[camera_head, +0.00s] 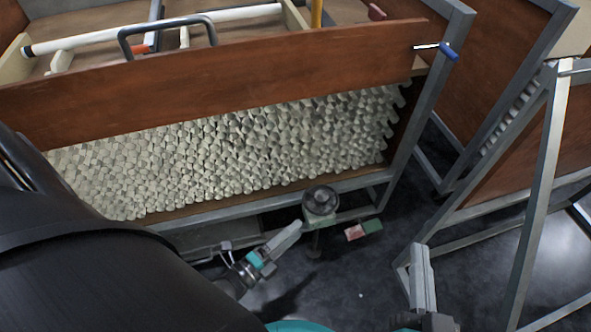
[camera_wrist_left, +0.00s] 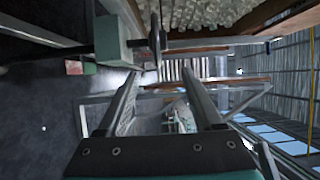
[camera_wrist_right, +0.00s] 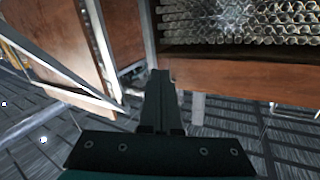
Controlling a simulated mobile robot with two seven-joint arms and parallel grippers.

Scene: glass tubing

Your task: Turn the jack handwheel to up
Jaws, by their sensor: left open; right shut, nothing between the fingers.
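The jack handwheel (camera_head: 320,203) is a round grey wheel below the front edge of the crate of glass tubing. In the left wrist view the handwheel (camera_wrist_left: 154,40) shows edge-on, beside a pale green block (camera_wrist_left: 108,40). A red and green plate (camera_head: 363,230) lies to its right. My left gripper (camera_head: 297,230) is just left of and below the wheel in the head view, with its fingers pointing toward it. In its wrist view the fingers (camera_wrist_left: 158,74) are spread and empty; contact with the wheel cannot be told. My right gripper (camera_head: 422,248) is shut and empty, further right.
A wooden crate (camera_head: 230,75) in a grey metal frame holds many tubes with their ends showing. A blue-handled lever (camera_head: 448,51) projects at its upper right corner. Another grey frame (camera_head: 535,190) stands at the right. Dark floor (camera_head: 385,275) is open between them.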

